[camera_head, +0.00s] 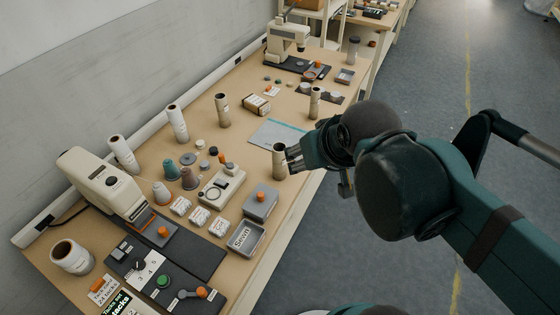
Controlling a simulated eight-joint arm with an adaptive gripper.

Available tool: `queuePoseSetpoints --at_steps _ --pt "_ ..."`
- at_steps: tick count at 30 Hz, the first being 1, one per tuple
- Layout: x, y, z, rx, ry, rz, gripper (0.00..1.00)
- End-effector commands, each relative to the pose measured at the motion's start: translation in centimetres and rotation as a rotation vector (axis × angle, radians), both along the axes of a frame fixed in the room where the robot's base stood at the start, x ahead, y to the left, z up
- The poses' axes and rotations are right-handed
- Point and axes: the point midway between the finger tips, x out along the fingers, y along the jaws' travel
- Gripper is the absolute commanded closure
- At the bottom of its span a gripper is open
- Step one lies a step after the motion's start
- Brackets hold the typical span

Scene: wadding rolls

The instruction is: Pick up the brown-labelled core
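A tan, open-topped core (279,163) stands upright near the front edge of the table. My gripper (291,159) is at its right side, with the fingertips touching or almost touching it. I cannot tell whether the fingers are around the core or closed on it, and no label shows on its visible side. A second tan core (222,111) with a small marking stands further back to the left. A third tan core (315,103) with a label band stands beyond my gripper. The label colours are too small to tell for sure.
White rolls (177,124) stand along the back wall, with a wide roll (72,258) at the lower left. A blue-edged sheet (275,134) lies behind the nearest core.

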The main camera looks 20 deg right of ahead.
Motion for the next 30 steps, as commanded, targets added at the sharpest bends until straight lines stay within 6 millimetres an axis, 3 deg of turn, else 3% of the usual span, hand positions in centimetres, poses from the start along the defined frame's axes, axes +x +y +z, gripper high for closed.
queuePoseSetpoints --at_steps 9,30 --pt "0.0 0.0 3.1 0.0 0.0 0.0 0.53" --pt "2.4 -0.3 1.4 -0.054 0.114 -0.136 0.53"
